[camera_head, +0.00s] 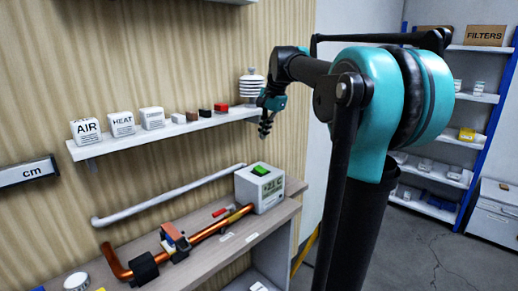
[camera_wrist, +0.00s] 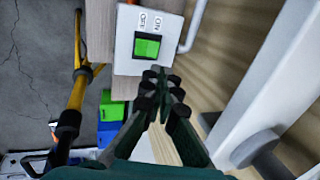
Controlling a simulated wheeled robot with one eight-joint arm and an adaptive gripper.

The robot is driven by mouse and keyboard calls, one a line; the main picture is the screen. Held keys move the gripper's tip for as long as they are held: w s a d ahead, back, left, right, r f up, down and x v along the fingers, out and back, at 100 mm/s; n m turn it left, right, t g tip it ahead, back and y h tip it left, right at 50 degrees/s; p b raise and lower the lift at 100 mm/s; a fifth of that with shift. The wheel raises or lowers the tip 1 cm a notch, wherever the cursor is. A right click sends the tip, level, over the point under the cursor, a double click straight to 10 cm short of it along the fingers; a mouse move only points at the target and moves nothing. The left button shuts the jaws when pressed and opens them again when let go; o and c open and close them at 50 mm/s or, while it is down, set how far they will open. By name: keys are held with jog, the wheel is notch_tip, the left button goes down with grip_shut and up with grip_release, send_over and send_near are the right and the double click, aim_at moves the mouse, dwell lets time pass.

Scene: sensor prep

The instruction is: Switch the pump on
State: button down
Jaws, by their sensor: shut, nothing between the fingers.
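The pump box (camera_head: 259,188) is white and stands at the right end of the wooden bench. It has a green rocker switch (camera_head: 260,170) on its top. In the wrist view the box (camera_wrist: 124,50) shows ON and OFF printed beside the green switch (camera_wrist: 147,47). My gripper (camera_head: 265,130) is shut and empty and points down. It is above the box and apart from it, near the right end of the shelf. In the wrist view my gripper's fingertips (camera_wrist: 158,75) appear just below the switch. I cannot tell which way the switch is set.
A wall shelf (camera_head: 180,132) holds blocks labelled AIR and HEAT, small coloured blocks and a white ribbed sensor (camera_head: 252,86), close to my gripper. A copper pipe (camera_head: 200,236) lies on the bench (camera_head: 228,261). A white pipe (camera_head: 160,206) runs along the wall.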

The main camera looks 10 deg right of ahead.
aim_at(255, 168)
jog(key=x, duration=1.3)
jog(key=shift+f, duration=0.2)
jog(key=shift+w+a+f+g+h, duration=0.15)
jog(key=shift+w+f+g+h, duration=0.15)
jog(key=shift+f+g+h, duration=0.15)
jog(key=shift+s, duration=0.15)
jog(key=shift+s+d+r, duration=0.25)
jog(key=shift+s+d, duration=0.25)
jog(key=shift+s, duration=0.05)
jog(key=v, duration=1.2)
